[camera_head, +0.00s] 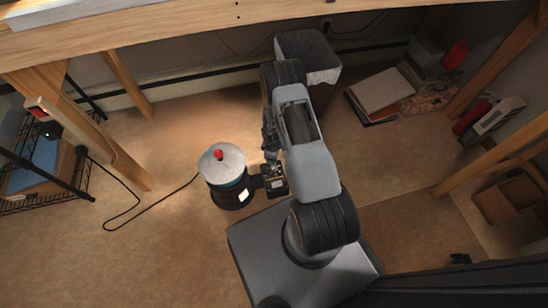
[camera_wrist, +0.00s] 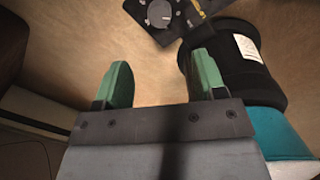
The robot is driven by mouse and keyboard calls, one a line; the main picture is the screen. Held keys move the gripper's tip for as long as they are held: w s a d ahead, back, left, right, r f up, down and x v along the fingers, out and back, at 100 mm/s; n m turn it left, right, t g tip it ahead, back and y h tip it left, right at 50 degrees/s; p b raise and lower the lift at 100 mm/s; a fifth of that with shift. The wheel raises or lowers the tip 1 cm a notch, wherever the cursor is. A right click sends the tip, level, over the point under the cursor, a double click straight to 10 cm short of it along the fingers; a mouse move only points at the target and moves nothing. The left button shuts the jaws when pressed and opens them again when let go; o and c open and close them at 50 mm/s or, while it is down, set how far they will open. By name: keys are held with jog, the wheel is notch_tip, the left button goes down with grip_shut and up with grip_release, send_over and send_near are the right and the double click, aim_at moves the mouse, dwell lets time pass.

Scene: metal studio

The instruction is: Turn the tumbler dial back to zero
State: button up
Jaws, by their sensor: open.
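The tumbler (camera_head: 230,190) stands on the floor, a black and teal drum with a pale lid and a red knob on top. Its small black control box (camera_head: 274,183) sits beside it on the right. In the wrist view the box shows at the top edge with a round grey dial (camera_wrist: 160,13); the dial's setting is too small to read. My gripper (camera_wrist: 160,65) is open and empty, its two green fingers apart and short of the box in the picture. The drum (camera_wrist: 232,68) is right of the fingers. In the head view my arm hides most of the gripper.
A black cord (camera_head: 150,208) runs left across the floor from the tumbler. A grey bin (camera_head: 308,58) stands behind my arm. Wooden bench legs (camera_head: 128,84) and a wire rack (camera_head: 40,170) are at the left. Books (camera_head: 380,92) and boxes (camera_head: 508,200) lie at the right.

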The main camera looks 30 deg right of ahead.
jog(key=shift+r, duration=0.85)
jog(key=w+a+r+m+t+p, duration=0.15)
jog(key=r+p, duration=0.75)
jog(key=r, duration=1.2)
jog(key=s+a+r+m+p, duration=0.2)
jog(key=r+p, duration=0.6)
jog(key=r, duration=1.3)
jog(key=s+a+r+m+p, duration=0.1)
jog(key=s+r+p, duration=0.4)
jog(key=r, duration=0.6)
jog(key=s+a+r+m+t+p, duration=0.1)
jog(key=s+r+p, duration=0.4)
jog(key=r, duration=0.7)
jog(key=s+a+r+m+p, duration=0.3)
jog(key=r+p, duration=0.4)
jog(key=r, duration=0.4)
jog(key=shift+s+a+r+m+t, duration=0.25)
jog(key=shift+s+r+m+t, duration=0.25)
jog(key=shift+s, duration=0.5)
jog(key=shift+f, duration=0.1)
